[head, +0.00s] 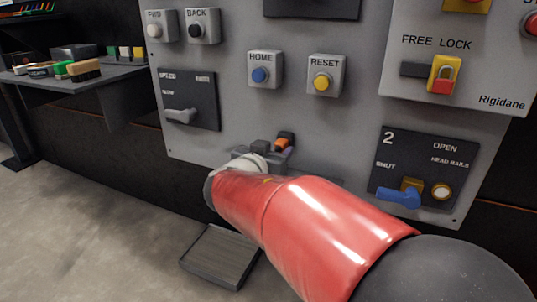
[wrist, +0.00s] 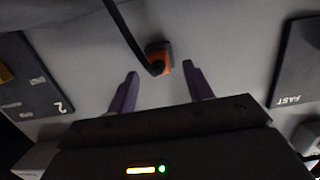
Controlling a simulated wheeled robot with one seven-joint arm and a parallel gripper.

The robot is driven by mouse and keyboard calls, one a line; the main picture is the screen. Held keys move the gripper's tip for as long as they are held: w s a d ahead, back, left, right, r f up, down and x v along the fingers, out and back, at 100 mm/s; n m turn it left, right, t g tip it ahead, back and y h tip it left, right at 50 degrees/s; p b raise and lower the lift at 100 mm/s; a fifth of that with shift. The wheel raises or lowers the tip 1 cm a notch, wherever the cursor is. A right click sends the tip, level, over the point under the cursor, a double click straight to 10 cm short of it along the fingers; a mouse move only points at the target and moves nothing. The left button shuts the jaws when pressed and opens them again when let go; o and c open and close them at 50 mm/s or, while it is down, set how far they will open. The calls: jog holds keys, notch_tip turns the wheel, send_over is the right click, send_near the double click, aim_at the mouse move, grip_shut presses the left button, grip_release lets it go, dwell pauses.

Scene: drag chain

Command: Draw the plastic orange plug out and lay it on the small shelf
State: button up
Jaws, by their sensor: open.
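The orange plug (wrist: 158,57) sits in the grey panel in the wrist view, with a black cable (wrist: 123,28) running from it. My gripper (wrist: 160,82) is open, its two purple fingers reaching toward the plug from either side. The fingertips look just short of it, and I see no grip on it. In the head view the orange plug (head: 285,139) shows small at the panel's lower part, beyond my gripper (head: 270,155), which is partly hidden by my red arm. A small grey shelf-like tray (head: 221,257) lies low below the panel, empty.
The panel bears a blue HOME button (head: 260,74), a yellow RESET button (head: 321,82), a grey lever (head: 180,116) at left and a blue handle (head: 398,197) at right. A side shelf (head: 110,75) at far left holds several small items.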

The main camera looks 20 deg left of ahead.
aim_at(277, 148)
jog(key=shift+w+d+f, duration=0.1)
jog(key=shift+w+f, duration=0.05)
jog(key=shift+w, duration=0.65)
jog(key=shift+w+d+f, duration=0.1)
jog(key=shift+w, duration=0.65)
grip_shut()
